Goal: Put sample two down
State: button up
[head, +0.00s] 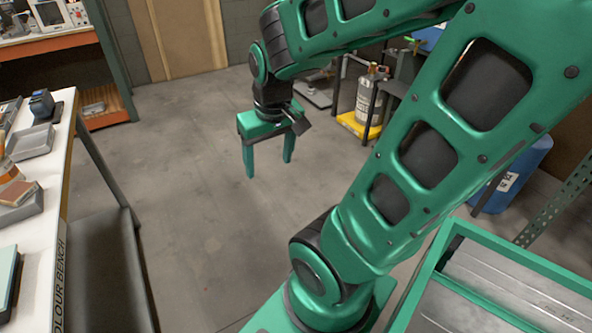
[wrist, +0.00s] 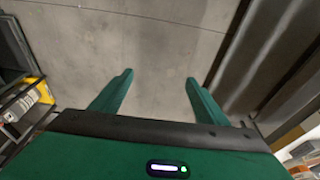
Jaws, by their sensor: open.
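My gripper (head: 268,168) is open and hangs over bare floor in the head view, right of the bench. In the wrist view my gripper (wrist: 158,78) has its two green fingers apart, with only grey floor between them. I cannot pick out sample two in either view. The colour bench (head: 62,190) is at the left edge of the head view, with its name on its front edge. My gripper touches none of these.
A dark blue device (head: 41,104) stands on the bench. A grey cylinder (head: 367,97) stands on a yellow base (head: 357,127) behind my arm. A green-rimmed metal cart (head: 520,262) is at the lower right. The floor (head: 185,190) between bench and arm is clear.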

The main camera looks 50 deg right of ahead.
jog(key=s+r+m+g+y, duration=0.1)
jog(key=s+m+g, duration=0.1)
jog(key=s, duration=0.7)
jog(key=shift+s+r+m, duration=0.25)
jog(key=shift+r+m, duration=0.05)
dwell(0.6)
